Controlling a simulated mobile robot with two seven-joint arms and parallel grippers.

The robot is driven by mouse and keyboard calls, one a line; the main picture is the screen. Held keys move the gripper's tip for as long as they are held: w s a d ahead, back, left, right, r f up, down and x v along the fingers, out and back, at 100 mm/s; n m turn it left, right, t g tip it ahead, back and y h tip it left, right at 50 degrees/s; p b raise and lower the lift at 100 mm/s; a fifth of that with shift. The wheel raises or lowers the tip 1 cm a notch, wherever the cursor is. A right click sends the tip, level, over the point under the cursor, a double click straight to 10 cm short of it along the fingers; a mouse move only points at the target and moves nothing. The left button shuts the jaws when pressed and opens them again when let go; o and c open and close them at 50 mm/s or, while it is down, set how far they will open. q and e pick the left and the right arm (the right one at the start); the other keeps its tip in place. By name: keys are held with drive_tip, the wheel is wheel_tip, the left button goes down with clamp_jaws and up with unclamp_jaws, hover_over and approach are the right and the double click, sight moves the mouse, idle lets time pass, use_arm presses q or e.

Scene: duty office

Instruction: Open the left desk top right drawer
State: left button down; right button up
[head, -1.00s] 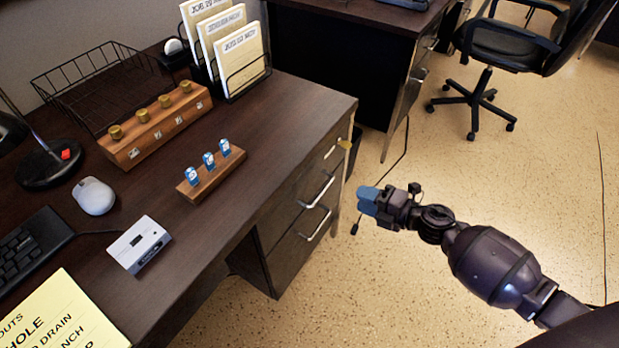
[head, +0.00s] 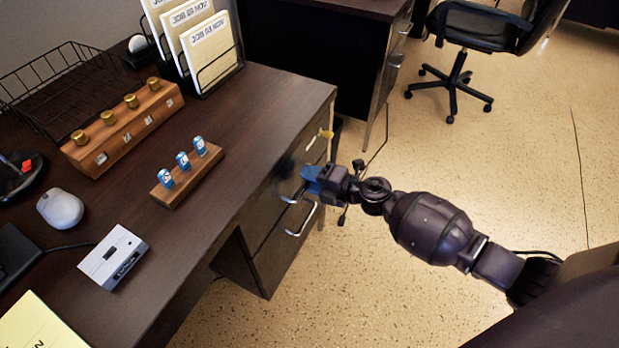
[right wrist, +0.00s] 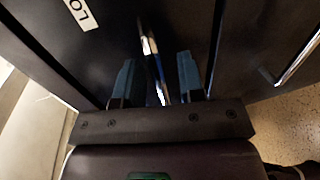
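The left desk (head: 230,130) has a dark drawer pedestal at its right end. Its top drawer (head: 287,168) looks closed, with a metal bar handle (head: 288,197) partly hidden by my right gripper. My right gripper (head: 312,182) has blue fingers and is at this upper handle. In the right wrist view, the fingers (right wrist: 157,82) are open on either side of the handle (right wrist: 150,45), with a gap on both sides. A white label with letters (right wrist: 80,13) shows on the drawer front. My left gripper is not in view.
A lower drawer handle (head: 303,220) sits just below the gripper. Open floor (head: 400,300) lies to the right.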

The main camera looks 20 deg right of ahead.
drive_tip(key=shift+w+a, duration=0.1)
drive_tip(key=shift+c, duration=0.2)
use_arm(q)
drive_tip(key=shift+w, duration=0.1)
use_arm(e)
clamp_jaws()
